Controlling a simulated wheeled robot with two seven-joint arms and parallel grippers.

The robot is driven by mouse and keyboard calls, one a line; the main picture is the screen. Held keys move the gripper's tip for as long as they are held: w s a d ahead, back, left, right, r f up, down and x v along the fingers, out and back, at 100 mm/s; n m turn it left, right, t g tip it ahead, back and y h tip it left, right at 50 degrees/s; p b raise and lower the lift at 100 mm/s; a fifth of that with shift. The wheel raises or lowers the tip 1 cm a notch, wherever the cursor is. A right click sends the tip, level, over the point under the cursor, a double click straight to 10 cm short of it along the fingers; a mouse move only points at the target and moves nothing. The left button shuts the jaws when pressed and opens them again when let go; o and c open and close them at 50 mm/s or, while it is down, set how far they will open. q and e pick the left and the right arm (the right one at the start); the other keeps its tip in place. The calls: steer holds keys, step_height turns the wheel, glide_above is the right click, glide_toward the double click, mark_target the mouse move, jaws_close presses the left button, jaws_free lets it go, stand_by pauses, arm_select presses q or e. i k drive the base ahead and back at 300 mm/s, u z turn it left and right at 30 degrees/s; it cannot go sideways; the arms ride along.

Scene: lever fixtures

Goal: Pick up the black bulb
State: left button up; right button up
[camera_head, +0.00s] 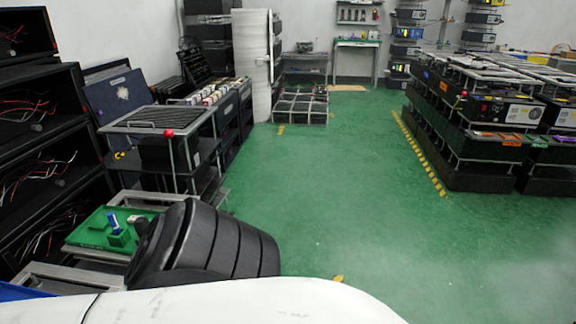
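I cannot pick out a black bulb with certainty. A green board (88,238) lies on a metal-framed stand at the lower left. On it a small green holder (119,238) has a blue piece (113,222) standing upright in it. A small dark thing with a pale part (134,219) is just right of the holder; it is too small and too covered to name. A large black ribbed form, which may be part of my arm, hides the board's right side. Neither of my grippers shows.
Black shelves (40,150) with loose wires stand along the left. A metal rack with a red knob (168,133) is behind the green board. Stacked black racks (470,130) stand at the right. The green floor (340,190) between is clear, with yellow markings.

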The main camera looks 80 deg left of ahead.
mark_target(142, 223)
steer(key=i, duration=0.35)
steer(key=u, duration=2.15)
steer(key=i, duration=1.65)
steer(key=u, duration=2.15)
